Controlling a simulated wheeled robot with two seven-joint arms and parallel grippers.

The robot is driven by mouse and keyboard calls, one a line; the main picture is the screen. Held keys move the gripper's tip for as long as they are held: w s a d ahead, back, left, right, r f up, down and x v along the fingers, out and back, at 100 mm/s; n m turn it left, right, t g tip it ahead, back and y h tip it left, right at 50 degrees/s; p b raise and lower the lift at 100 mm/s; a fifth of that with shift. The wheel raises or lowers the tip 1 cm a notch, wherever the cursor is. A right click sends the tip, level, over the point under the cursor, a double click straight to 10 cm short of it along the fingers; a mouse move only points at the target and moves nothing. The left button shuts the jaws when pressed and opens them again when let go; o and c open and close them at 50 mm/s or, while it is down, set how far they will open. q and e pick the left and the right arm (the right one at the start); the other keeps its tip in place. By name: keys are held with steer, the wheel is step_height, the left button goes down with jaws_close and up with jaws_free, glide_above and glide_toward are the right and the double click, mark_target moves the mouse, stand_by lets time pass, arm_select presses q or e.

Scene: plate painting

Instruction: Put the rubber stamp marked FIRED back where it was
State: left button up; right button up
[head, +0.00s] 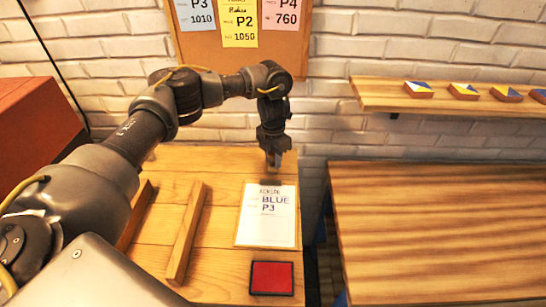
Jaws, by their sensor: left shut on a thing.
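My left gripper (274,146) points down over the back of the left wooden table, just above the far edge of the printed sheet. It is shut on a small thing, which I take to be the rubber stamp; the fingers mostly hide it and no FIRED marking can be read. The sheet (284,232) reads BLUE P3 and lies flat on the table. A red ink pad (271,278) in a dark frame lies in front of the sheet. My right gripper is not in view.
Two wooden rails (186,236) lie left of the sheet on the table (222,222). A bare wooden table (435,225) stands to the right, across a gap. A wall shelf (375,92) holds several coloured tiles. A cork board (215,52) with cards hangs behind. A reddish-brown box (35,125) stands left.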

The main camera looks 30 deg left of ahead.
arm_select(q)
steer(key=o, duration=0.8)
steer(key=shift+f, duration=0.15)
step_height(320, 180, up, 12)
steer(key=shift+r, duration=0.25)
